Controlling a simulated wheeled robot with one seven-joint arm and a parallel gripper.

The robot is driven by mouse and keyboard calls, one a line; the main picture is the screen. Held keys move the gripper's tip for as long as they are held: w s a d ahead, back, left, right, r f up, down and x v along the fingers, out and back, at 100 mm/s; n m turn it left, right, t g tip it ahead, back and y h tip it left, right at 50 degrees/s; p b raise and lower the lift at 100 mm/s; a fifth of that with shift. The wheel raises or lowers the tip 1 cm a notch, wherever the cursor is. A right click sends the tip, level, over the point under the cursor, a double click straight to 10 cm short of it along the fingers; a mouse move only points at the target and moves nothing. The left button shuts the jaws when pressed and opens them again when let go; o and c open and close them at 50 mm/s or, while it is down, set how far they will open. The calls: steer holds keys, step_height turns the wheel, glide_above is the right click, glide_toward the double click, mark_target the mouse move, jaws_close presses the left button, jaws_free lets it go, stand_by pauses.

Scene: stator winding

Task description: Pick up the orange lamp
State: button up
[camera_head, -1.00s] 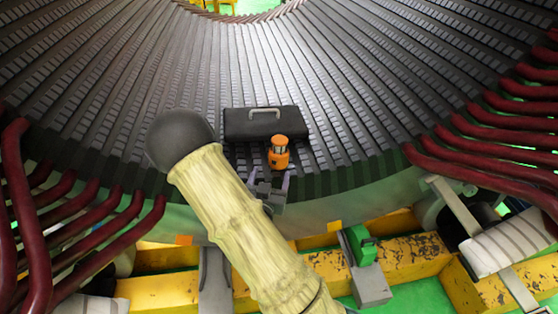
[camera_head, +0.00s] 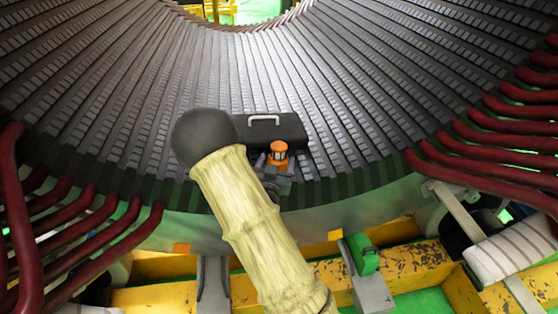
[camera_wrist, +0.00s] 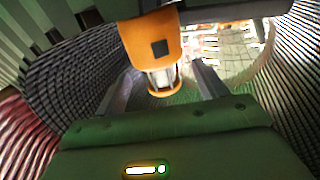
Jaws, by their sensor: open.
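The orange lamp (camera_head: 278,148) stands on the dark ridged stator surface, just in front of a black case. It has an orange body and a pale caged section. My gripper (camera_head: 277,166) reaches it from the front, partly hidden by my own arm, with the fingers low beside the lamp. In the wrist view the lamp (camera_wrist: 152,44) appears upside down, ahead of and between the two spread fingers of my gripper (camera_wrist: 164,78). The fingers are open, and I see no clear contact with the lamp.
The black case (camera_head: 290,128) with a grey handle lies close behind the lamp. Dark red bent bars (camera_head: 490,150) rise at the right, with more (camera_head: 75,220) at the left. Yellow beams (camera_head: 415,262) run below the stator edge. The stator surface right of the lamp is clear.

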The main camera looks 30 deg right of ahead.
steer(key=x, duration=0.5)
steer(key=shift+w+d+b, duration=0.25)
steer(key=shift+w+b, duration=0.05)
steer(key=c, duration=0.9)
steer(key=shift+r, duration=0.15)
step_height(320, 180, up, 10)
steer(key=p, duration=0.3)
